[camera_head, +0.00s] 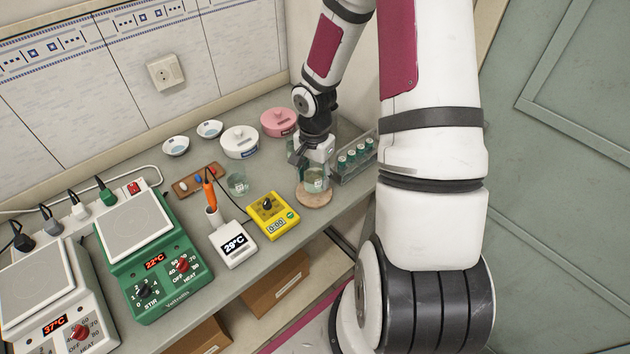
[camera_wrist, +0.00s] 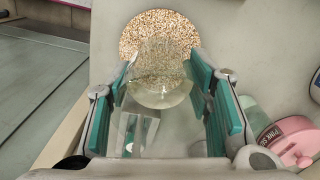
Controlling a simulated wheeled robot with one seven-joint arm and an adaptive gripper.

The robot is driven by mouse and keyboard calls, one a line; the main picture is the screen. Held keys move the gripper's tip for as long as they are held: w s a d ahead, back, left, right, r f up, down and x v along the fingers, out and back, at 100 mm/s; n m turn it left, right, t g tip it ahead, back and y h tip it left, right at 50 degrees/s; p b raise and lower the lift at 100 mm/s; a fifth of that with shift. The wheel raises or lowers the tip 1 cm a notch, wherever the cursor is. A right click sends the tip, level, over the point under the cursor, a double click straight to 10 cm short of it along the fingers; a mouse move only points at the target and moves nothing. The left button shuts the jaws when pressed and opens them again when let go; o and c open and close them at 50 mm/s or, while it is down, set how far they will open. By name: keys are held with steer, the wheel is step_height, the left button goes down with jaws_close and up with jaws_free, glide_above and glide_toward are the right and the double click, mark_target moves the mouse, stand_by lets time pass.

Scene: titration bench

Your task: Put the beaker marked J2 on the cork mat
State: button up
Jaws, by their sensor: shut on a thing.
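My gripper (camera_head: 311,162) is shut on a clear glass beaker (camera_head: 316,181) at the right end of the bench. In the wrist view the teal pads of my gripper (camera_wrist: 161,78) lie on both sides of the beaker (camera_wrist: 163,92). Its mark is too small to read. The beaker is upright over the round cork mat (camera_head: 313,201), which also shows in the wrist view (camera_wrist: 134,32). I cannot tell whether its base touches the cork. A second clear beaker (camera_head: 238,184) stands further left; its mark is not readable.
A rack of green-capped vials (camera_head: 354,160) stands close right of my gripper. A pink jar (camera_head: 278,122) and a white jar (camera_head: 240,142) stand behind. A yellow meter (camera_head: 271,215), a white thermometer unit (camera_head: 233,245) and a green hotplate (camera_head: 152,256) are to the left.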

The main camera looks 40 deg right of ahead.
steer(key=shift+f, duration=1.2)
steer(key=shift+f, duration=0.15)
steer(key=o, duration=1.2)
steer(key=shift+o, duration=0.2)
steer(key=s+a+r+n+t+h, duration=0.1)
steer(key=a+r+n+h, duration=0.15)
steer(key=r, duration=1.85)
steer(key=s+a+r+n+t+y, duration=0.2)
steer(key=s+a+r+n+t, duration=0.2)
steer(key=s+a+r+n, duration=0.8)
step_height(320, 180, up, 5)
steer(key=shift+s+a+f+t, duration=0.15)
steer(key=shift+s+a+t, duration=0.15)
steer(key=shift+s+a, duration=0.65)
